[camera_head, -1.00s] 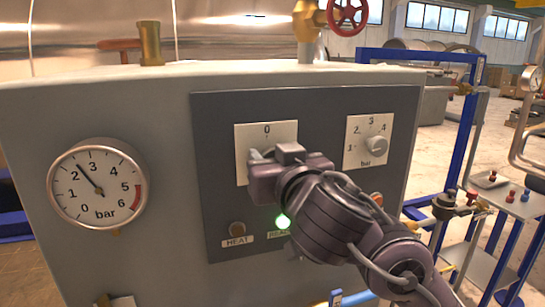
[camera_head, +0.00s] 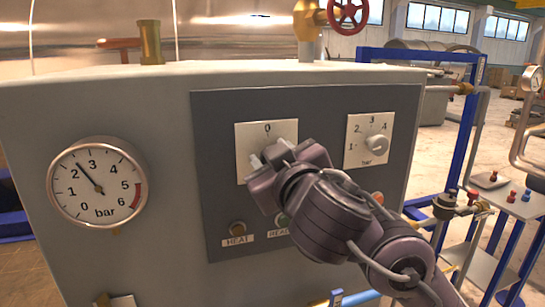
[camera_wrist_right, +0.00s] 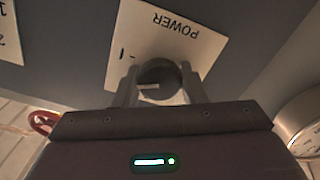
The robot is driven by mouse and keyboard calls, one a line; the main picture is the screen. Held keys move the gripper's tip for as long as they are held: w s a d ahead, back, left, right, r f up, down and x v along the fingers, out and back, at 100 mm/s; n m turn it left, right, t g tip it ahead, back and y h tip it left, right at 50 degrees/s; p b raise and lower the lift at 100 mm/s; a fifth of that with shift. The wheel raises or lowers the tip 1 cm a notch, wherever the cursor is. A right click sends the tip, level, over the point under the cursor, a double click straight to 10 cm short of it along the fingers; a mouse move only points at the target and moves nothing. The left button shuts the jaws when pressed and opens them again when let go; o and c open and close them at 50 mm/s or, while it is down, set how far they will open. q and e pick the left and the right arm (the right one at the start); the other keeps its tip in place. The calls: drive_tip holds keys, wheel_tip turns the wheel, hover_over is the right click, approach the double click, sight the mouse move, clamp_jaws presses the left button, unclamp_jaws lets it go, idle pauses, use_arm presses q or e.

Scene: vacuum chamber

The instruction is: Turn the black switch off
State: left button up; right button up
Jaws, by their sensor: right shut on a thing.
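The black switch (camera_wrist_right: 158,76) is a round dark knob with a pale pointer mark, on a white plate (camera_wrist_right: 180,35) labelled POWER. In the right wrist view it sits between the two fingers of my right gripper (camera_wrist_right: 157,88), which is shut on it. In the head view my right gripper (camera_head: 266,156) is at the same plate (camera_head: 248,133), below its "0" mark. It is rolled at a tilt and hides the switch there. My left gripper is not in view.
The dark panel also holds a bar knob (camera_head: 376,145), a HEAT lamp (camera_head: 237,229) and a partly covered, unlit lamp (camera_head: 282,219). A round pressure gauge (camera_head: 97,182) is at left. A red valve wheel (camera_head: 348,14) stands above the cabinet.

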drive_tip(key=n, duration=1.2)
drive_tip(key=shift+a+f+n, duration=0.1)
drive_tip(key=shift+f+n, duration=0.1)
drive_tip(key=shift+n, duration=0.1)
idle(0.4)
drive_tip(key=o, duration=0.9)
drive_tip(key=shift+s, duration=0.1)
drive_tip(key=p+v, duration=0.2)
drive_tip(key=v, duration=0.5)
drive_tip(key=shift+s, duration=0.35)
